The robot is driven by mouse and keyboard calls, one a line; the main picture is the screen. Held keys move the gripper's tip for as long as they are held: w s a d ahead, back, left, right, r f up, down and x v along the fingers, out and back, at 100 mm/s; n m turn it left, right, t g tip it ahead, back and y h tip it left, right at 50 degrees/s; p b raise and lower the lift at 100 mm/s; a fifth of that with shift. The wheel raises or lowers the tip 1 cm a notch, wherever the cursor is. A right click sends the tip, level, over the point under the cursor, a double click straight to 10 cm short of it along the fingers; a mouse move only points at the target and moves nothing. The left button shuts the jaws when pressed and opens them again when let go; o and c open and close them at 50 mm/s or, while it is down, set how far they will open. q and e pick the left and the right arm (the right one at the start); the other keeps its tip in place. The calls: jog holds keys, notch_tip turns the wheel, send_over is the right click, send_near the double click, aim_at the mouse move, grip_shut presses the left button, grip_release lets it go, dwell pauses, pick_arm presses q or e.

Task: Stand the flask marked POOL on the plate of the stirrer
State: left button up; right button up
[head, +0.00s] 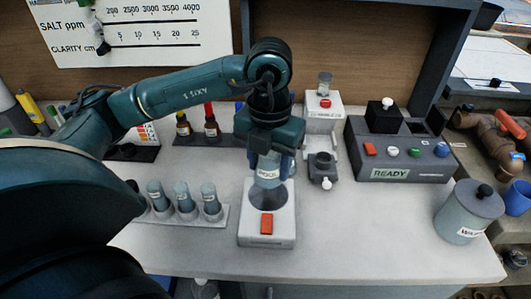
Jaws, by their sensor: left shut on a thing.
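My left gripper (270,150) points straight down over the stirrer and is shut on the flask marked POOL (267,174). The flask is upright, its label facing me; its top is hidden by the gripper. The stirrer (266,240) is a white block with a red switch on its front part and a dark round plate. The flask's lower part is over the plate, in line with it from here. I cannot tell whether its base touches the plate. My right gripper is not in view.
A rack (190,215) with several grey-capped tubes stands close left of the stirrer. A small device with a cup (322,165) is close behind right. The READY box (400,150) and a lidded grey canister (468,212) stand right. The bench is clear between stirrer and canister.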

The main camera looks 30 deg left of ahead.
pick_arm(q)
jog(key=shift+f+b, duration=0.45)
jog(key=shift+f, duration=0.55)
jog(key=shift+f+b, duration=0.7)
jog(key=shift+f, duration=0.25)
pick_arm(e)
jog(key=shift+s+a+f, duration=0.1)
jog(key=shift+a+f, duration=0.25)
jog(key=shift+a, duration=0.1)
pick_arm(q)
jog(key=shift+f+b, duration=0.2)
jog(key=shift+b, duration=0.1)
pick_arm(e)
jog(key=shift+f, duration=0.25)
pick_arm(q)
jog(key=shift+f+b, duration=0.4)
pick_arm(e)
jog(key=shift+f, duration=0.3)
